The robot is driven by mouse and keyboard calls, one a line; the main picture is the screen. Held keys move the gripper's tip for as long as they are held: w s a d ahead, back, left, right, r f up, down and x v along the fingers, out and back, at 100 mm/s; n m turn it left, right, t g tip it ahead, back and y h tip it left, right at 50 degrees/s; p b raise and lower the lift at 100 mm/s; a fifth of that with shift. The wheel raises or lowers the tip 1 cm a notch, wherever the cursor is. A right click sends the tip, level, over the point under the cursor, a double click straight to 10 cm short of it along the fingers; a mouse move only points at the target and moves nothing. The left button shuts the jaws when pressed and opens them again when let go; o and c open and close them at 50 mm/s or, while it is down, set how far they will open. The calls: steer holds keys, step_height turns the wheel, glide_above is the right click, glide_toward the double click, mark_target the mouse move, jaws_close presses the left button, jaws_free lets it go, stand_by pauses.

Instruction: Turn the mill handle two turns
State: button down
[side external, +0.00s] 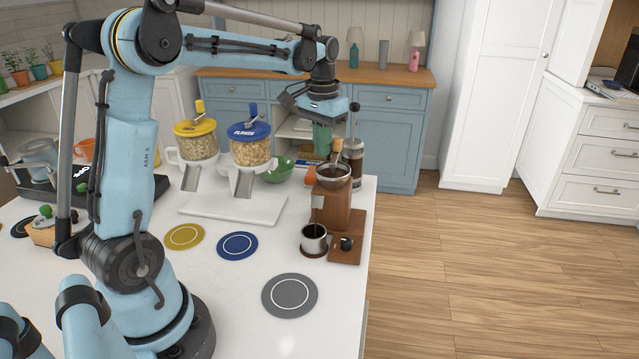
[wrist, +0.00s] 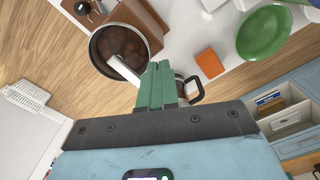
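The coffee mill (side external: 333,212) has a brown wooden body on a wooden base, with a round metal hopper on top. In the wrist view the hopper (wrist: 93,57) holds dark beans. The mill's pale crank handle (wrist: 122,68) runs from the hopper towards my fingertips. In the side view a brown wooden knob (side external: 337,146) shows above the hopper. My gripper (side external: 322,150) points down just left of the knob. Its green fingers (wrist: 158,68) lie close together, with no clear gap and nothing seen between them. I cannot tell whether they touch the handle.
A metal cup (side external: 314,240) stands at the mill's front. A French press (side external: 356,165) is close behind it. A green bowl (side external: 279,172) and an orange block (wrist: 209,63) lie nearby. Two grain dispensers (side external: 250,152) stand left. Grey, blue and yellow discs (side external: 270,296) lie in front.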

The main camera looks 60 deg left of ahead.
steer(key=shift+s, duration=0.45)
step_height(320, 180, up, 7)
stand_by(0.8)
steer(key=s+d+f+m+t, duration=0.1)
steer(key=s+d+f+t, duration=0.2)
steer(key=d, duration=0.5)
steer(key=s+d+f+m+t, duration=0.2)
steer(key=s+d+f+t, duration=0.2)
steer(key=s+d, duration=0.4)
steer(key=shift+f, duration=0.75)
